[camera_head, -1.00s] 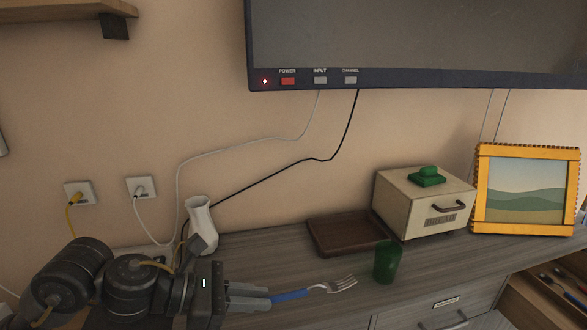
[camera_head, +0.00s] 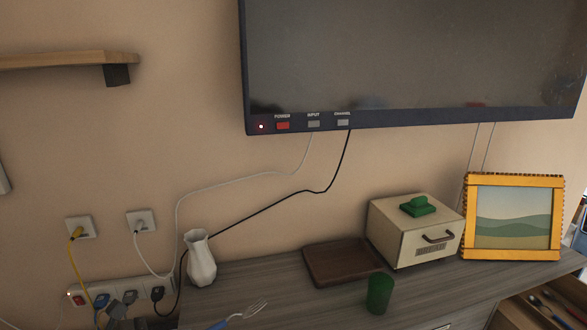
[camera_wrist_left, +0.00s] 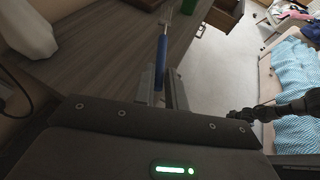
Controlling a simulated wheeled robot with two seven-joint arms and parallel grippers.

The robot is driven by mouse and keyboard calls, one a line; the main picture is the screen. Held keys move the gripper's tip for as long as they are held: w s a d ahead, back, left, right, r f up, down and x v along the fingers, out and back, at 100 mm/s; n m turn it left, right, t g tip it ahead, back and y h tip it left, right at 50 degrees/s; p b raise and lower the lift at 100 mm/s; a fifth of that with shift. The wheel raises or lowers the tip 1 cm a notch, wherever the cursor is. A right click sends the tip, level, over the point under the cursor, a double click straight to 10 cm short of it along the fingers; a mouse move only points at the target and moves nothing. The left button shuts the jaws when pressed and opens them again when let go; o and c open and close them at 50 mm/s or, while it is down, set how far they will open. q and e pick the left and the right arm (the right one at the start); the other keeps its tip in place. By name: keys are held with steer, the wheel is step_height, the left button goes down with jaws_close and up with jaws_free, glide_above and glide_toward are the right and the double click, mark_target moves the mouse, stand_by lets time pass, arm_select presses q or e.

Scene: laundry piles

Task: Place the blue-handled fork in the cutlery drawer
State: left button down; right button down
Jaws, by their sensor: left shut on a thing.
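The blue-handled fork (camera_head: 247,312) shows at the bottom edge of the head view, tines up and to the right, most of its handle cut off. In the left wrist view my left gripper (camera_wrist_left: 162,84) is shut on the fork's blue handle (camera_wrist_left: 161,52), tines pointing away. The fork appears to be held above the grey wooden top. The open cutlery drawer (camera_head: 508,320) is at the lower right of the head view, with several pieces of cutlery (camera_head: 550,305) inside. The left gripper is outside the head view, and the right gripper is not seen.
A green cup (camera_head: 380,294), brown tray (camera_head: 342,278), cream box (camera_head: 415,235) and picture frame (camera_head: 466,247) stand along the dresser top (camera_head: 290,302). A white vase (camera_head: 200,260) is at left. An open drawer (camera_wrist_left: 222,14) juts out in the left wrist view.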

arm_select(q)
steer(key=shift+d+f, duration=0.2)
steer(key=shift+s+a+f+n+t+y, duration=0.1)
steer(key=shift+s+f+n+t+y, duration=0.15)
steer(key=shift+f+n+t+y, duration=0.55)
steer(key=shift+s+f+n+t+y, duration=0.3)
steer(key=shift+f+n+t+y, duration=0.3)
steer(key=shift+f+n, duration=0.35)
steer(key=shift+s+a+f+n+t+y, duration=0.1)
steer(key=shift+s+f+n+t+y, duration=0.15)
steer(key=shift+f+n+t+y, duration=0.6)
